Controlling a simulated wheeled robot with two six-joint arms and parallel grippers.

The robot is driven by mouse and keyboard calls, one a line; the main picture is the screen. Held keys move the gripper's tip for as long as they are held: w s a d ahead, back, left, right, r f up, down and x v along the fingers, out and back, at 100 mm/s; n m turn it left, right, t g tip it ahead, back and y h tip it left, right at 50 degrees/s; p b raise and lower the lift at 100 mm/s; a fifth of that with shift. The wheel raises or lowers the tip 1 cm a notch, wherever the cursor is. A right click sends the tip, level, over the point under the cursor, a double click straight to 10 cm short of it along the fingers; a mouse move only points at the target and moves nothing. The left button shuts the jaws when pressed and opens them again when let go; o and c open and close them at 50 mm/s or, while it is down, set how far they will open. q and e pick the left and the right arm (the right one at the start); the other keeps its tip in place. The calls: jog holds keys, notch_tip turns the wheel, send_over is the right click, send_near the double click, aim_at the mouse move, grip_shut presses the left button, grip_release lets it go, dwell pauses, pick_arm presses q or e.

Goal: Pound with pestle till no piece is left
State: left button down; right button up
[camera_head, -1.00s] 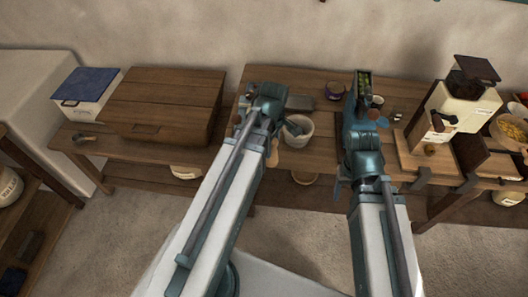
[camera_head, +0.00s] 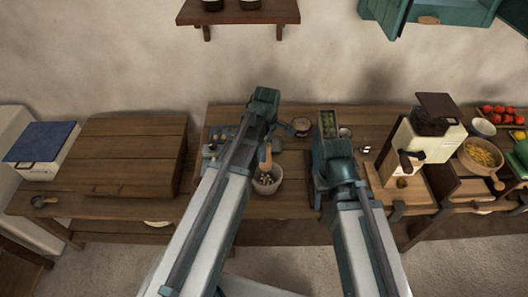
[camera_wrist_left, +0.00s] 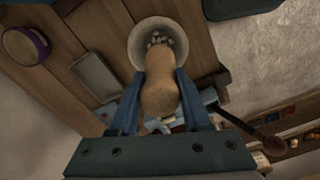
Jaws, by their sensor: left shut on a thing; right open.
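My left gripper (camera_head: 264,146) is shut on a wooden pestle (camera_head: 265,158). The pestle also shows in the left wrist view (camera_wrist_left: 160,88), between the two fingers. A pale mortar (camera_head: 268,187) stands on the worktable beneath it; its round rim shows in the left wrist view (camera_wrist_left: 134,42). My right gripper (camera_head: 328,152) is open, beside a box with green contents (camera_head: 328,122).
A large wooden chest (camera_head: 130,155) and a blue-lidded box (camera_head: 42,148) stand at left. A grinder (camera_head: 425,140) and a bowl of yellow pieces (camera_head: 480,155) stand at right. A grey tray (camera_wrist_left: 97,76) and a purple-rimmed jar (camera_wrist_left: 24,45) lie near the mortar.

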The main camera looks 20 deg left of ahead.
pick_arm(q)
jog(key=shift+w+r, duration=0.1)
jog(key=shift+w, duration=0.15)
notch_tip(320, 180, down, 6)
jog(key=b, duration=0.6)
jog(key=shift+f, duration=0.2)
dwell(0.6)
jog(key=shift+r+p, duration=0.65)
jog(key=shift+r, duration=0.25)
dwell(0.4)
jog(key=shift+f, duration=0.1)
jog(key=shift+f+b, duration=0.7)
jog(key=shift+b, duration=0.05)
jog(key=shift+f, duration=0.1)
